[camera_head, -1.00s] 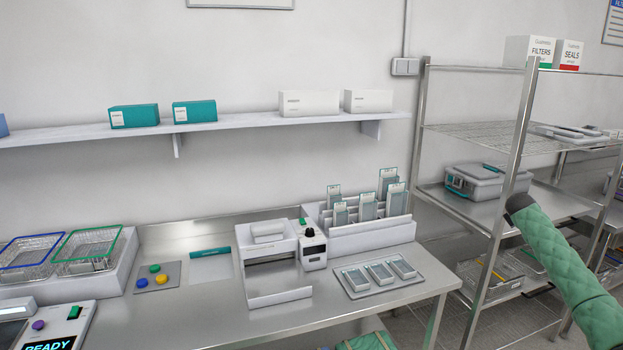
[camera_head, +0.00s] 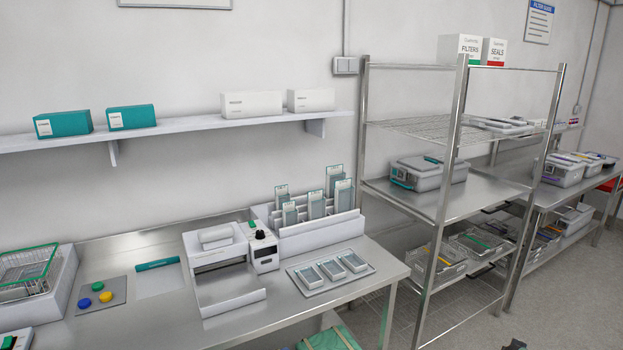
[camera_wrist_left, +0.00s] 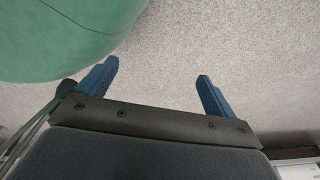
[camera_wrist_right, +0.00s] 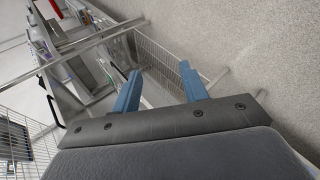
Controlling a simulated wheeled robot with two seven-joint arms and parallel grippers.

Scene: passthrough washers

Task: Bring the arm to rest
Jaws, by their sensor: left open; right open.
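My right gripper (camera_wrist_right: 160,88) is open and empty in the right wrist view, its two blue fingers apart. Beyond its fingers are the grey floor, a wire basket and metal shelving. My left gripper (camera_wrist_left: 158,85) is open and empty in the left wrist view, with bare speckled floor between its fingers. A rounded green padded surface fills the upper left of that view. In the head view neither gripper shows clearly; only a small dark piece is at the bottom edge, and I cannot tell what it is.
A steel bench (camera_head: 365,276) holds a white device (camera_head: 222,262), a rack of filter cards (camera_head: 310,235) and a small tray (camera_head: 330,288). A metal shelf unit (camera_head: 452,150) stands to its right with a lidded grey case (camera_head: 430,174). Floor (camera_head: 560,300) at the right is clear.

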